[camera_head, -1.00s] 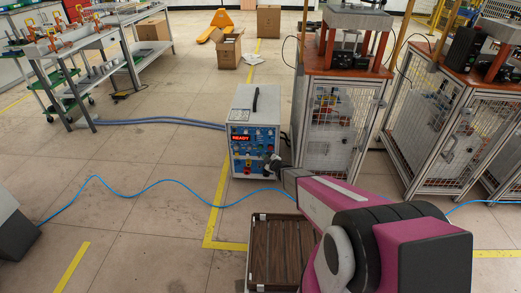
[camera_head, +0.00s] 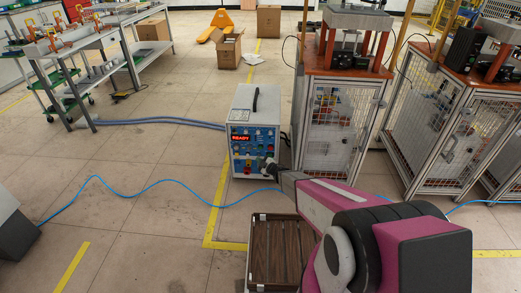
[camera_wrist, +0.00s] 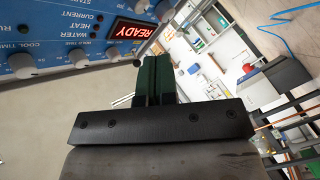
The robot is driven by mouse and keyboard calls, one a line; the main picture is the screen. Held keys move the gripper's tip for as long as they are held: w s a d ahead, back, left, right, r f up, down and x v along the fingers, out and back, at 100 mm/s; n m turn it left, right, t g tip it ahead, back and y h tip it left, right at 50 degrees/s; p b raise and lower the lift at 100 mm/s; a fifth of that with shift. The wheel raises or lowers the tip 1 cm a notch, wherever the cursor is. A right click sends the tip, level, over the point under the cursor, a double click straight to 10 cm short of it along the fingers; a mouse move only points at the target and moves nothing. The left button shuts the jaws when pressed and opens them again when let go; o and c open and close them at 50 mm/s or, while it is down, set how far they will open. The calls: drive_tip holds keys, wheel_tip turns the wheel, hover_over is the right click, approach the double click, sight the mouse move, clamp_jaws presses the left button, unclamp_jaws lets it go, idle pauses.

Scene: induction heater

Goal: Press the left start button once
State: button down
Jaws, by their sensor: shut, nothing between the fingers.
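The induction heater (camera_head: 255,130) is a light grey box with a black top handle, standing on the floor. Its blue front panel (camera_head: 243,152) has a red READY display (camera_head: 241,139) and several small controls. In the wrist view the panel (camera_wrist: 60,45) fills the upper left, with the READY display (camera_wrist: 133,28), white knobs and partly cut-off labels, one beginning "STAR". I cannot make out the left start button for certain. My gripper (camera_head: 269,165) is at the panel's lower right. Its dark green fingers (camera_wrist: 153,62) are shut and empty, below the display in the picture; contact cannot be told.
A wire-mesh press cabinet (camera_head: 335,125) stands close to the right of the heater. A brown slatted crate (camera_head: 280,250) is on the floor in front. A blue hose (camera_head: 150,190) crosses the floor. The floor left of the heater is mostly clear.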

drive_tip(key=w, duration=0.7)
drive_tip(key=shift+w+d, duration=0.15)
drive_tip(key=shift+w, duration=0.05)
drive_tip(key=shift+w, duration=0.1)
idle(1.8)
drive_tip(key=shift+w, duration=0.3)
drive_tip(key=shift+w, duration=0.45)
idle(0.6)
drive_tip(key=shift+s, duration=0.85)
drive_tip(key=s, duration=0.5)
idle(0.6)
